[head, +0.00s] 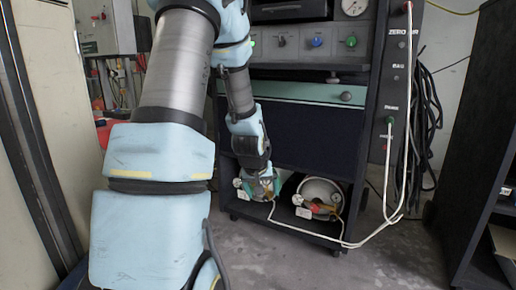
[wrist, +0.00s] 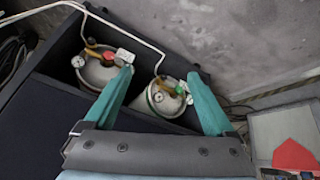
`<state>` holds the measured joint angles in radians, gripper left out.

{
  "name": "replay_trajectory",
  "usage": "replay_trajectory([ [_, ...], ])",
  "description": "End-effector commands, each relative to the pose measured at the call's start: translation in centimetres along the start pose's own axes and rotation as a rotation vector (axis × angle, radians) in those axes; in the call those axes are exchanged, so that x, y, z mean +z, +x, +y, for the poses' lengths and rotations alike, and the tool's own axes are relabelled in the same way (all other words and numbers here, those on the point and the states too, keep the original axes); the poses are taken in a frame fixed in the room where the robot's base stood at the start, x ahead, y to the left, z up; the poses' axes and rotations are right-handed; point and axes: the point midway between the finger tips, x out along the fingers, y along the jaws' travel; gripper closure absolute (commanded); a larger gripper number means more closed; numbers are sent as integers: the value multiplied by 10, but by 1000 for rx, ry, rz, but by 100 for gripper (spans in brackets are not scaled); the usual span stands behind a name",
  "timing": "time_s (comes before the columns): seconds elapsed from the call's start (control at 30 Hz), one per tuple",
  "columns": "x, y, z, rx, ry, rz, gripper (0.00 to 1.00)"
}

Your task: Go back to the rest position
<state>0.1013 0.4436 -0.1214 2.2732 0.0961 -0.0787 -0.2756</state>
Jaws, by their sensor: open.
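My arm reaches forward and down from the top of the head view. My gripper (head: 262,178) is at the front of the low shelf of a dark cart (head: 300,138). In the wrist view my gripper (wrist: 160,73) has its two teal fingers spread wide, with nothing held between them. A gas cylinder with a green valve knob (wrist: 164,98) shows between the fingers; I cannot tell whether they touch it. A second cylinder with a red knob (wrist: 98,70) lies beside it, left in the wrist view and right in the head view (head: 320,193).
The cart carries a control panel (head: 320,42) with coloured knobs and a gauge. A white hose (head: 402,150) hangs along its right side and runs past the shelf. A dark cabinet (head: 490,150) stands at the right. Bare concrete floor (head: 390,260) lies in front.

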Motion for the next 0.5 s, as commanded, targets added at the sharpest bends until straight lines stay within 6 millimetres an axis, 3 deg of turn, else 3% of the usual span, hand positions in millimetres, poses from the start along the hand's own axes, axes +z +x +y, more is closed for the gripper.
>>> replay_trajectory([
  [0.03,10,-29,-10,-30,17,-35,11],
  [0.2,57,-92,-38,-95,57,-172,11],
  [0.5,130,-170,-59,-121,84,-354,11],
])
